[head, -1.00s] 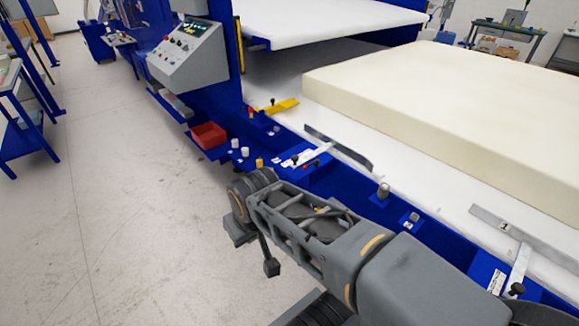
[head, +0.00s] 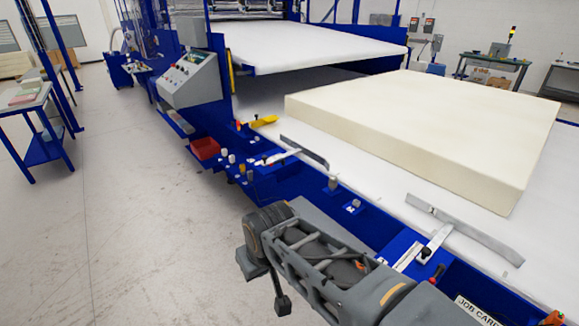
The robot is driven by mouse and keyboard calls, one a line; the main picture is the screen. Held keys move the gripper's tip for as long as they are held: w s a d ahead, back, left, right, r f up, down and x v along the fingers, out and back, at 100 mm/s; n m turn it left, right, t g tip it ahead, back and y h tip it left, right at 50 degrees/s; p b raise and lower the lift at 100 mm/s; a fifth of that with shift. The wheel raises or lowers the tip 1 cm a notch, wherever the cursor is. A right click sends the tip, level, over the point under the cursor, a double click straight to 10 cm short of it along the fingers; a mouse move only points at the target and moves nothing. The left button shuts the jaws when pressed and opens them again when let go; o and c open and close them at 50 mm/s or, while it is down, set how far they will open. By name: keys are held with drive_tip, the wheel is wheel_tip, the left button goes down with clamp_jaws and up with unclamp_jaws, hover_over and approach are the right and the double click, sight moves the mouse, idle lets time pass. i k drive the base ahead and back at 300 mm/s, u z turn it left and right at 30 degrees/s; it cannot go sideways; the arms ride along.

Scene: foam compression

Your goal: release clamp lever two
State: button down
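Two clamp levers show on the blue front rail of the press. The nearer clamp lever (head: 434,244) has a black knob and a pale arm reaching to a long grey bar (head: 466,229) on the white bed. The farther clamp lever (head: 283,156) has a similar arm and a dark curved bar beyond it. I cannot read a number on either one. My arm (head: 320,255) lies folded in front of the rail, left of and below the nearer lever. My gripper's fingers cannot be seen.
A thick cream foam block (head: 420,125) rests on the white bed beyond the levers. A red bin (head: 204,148) and a grey control panel (head: 189,78) are farther left along the press. A job card (head: 476,312) sits at lower right.

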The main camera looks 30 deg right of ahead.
sight(283, 160)
drive_tip(key=z, duration=0.8)
drive_tip(key=i, duration=1)
drive_tip(key=k, duration=0.7)
drive_tip(key=u, duration=0.6)
drive_tip(key=i, duration=1.7)
drive_tip(key=z, duration=0.75)
